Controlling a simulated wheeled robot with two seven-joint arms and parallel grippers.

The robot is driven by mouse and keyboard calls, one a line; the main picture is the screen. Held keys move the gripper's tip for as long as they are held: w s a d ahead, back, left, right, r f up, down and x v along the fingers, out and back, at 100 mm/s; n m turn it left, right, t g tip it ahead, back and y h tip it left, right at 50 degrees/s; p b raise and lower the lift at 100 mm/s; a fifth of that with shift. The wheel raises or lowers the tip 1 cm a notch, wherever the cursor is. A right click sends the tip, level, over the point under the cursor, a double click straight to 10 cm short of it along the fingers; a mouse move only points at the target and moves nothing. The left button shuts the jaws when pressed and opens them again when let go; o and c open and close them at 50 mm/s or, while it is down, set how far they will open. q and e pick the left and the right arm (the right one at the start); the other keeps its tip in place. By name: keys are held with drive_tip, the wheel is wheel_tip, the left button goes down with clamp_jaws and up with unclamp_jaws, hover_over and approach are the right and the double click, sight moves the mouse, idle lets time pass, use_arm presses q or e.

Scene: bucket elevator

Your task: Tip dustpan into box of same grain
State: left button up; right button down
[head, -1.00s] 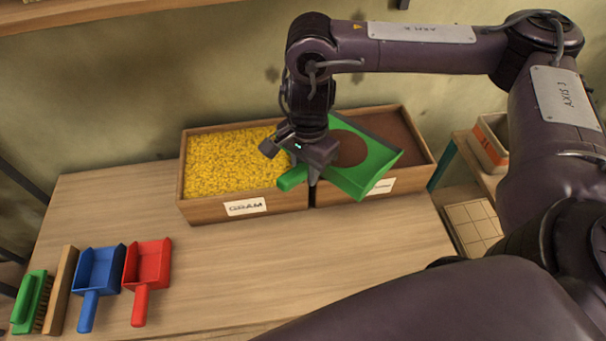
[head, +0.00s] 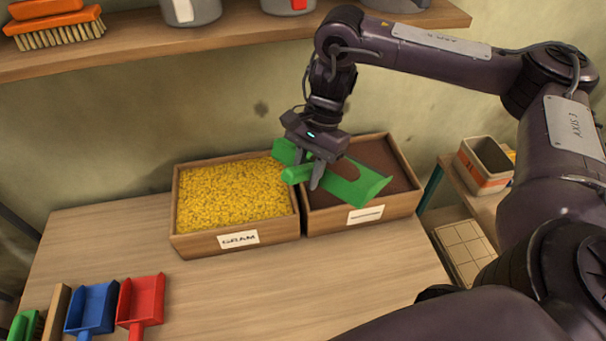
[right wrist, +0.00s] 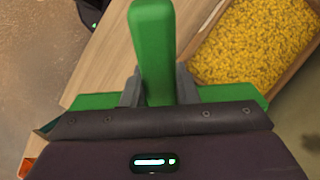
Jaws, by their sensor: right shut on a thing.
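My right gripper (head: 318,178) is shut on the handle of the green dustpan (head: 362,190). The dustpan is above the box of brown grain (head: 398,210) and looks tilted, its open edge low toward the right. A patch of brown grain (head: 345,170) shows in the pan. In the right wrist view the green handle (right wrist: 153,45) stands between the two fingers. The box of yellow grain (head: 205,238) is just left of the brown one. It also shows in the right wrist view (right wrist: 216,12). My left gripper is not in view.
A shelf (head: 230,45) with cups and an orange brush (head: 55,30) runs above. The table front (head: 300,290) is clear.

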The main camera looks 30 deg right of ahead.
drive_tip(key=shift+w+d+r+y+p, duration=0.2)
drive_tip(key=shift+d+r+y+p, duration=0.15)
drive_tip(key=shift+r+p, duration=0.25)
drive_tip(key=shift+w+d+r+y+p, duration=0.15)
drive_tip(key=shift+d+r+y+p, duration=0.1)
drive_tip(key=shift+d+r+p, duration=0.25)
drive_tip(key=shift+w+d+r+g+y+p, duration=0.2)
drive_tip(key=shift+d+r+y+p, duration=0.15)
drive_tip(key=shift+p, duration=0.2)
drive_tip(key=shift+w+d+r+g+y+p, duration=0.15)
drive_tip(key=shift+d+r+g+p, duration=0.1)
drive_tip(key=shift+r+p, duration=0.2)
drive_tip(key=shift+s, duration=0.1)
drive_tip(key=shift+a, duration=0.1)
